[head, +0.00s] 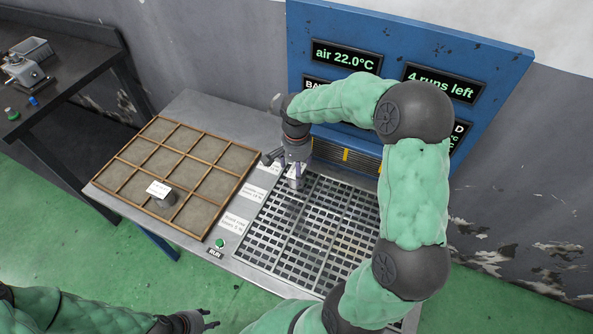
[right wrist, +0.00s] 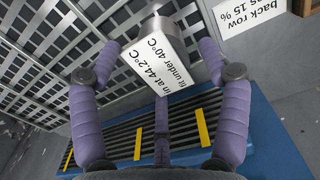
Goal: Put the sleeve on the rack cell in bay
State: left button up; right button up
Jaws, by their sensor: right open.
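A pale metal sleeve (head: 296,176) stands at the back left of the metal grid (head: 250,232). In the right wrist view the sleeve (right wrist: 158,27) carries a white label reading "in at 44.2°C, fit under 40°C". My right gripper (right wrist: 160,48) is open, with one finger on each side of the sleeve; whether they touch it I cannot tell. A darker cylinder (head: 168,200) with a white label stands in a front cell of the wooden-divided tray (head: 147,124). My left gripper (head: 208,319) is low in the head view, apart from the bench, its fingers spread and empty.
A blue panel (head: 400,28) with display screens rises behind the grid. White cards (head: 236,222) and a green button (head: 220,243) lie between tray and grid. A dark side table (head: 70,75) stands at left. Most tray cells are empty. My right arm hides the grid's right side.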

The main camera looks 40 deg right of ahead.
notch_tip(320, 180, up, 8)
jog(key=shift+f+p, duration=0.1)
jog(key=shift+p, duration=1.15)
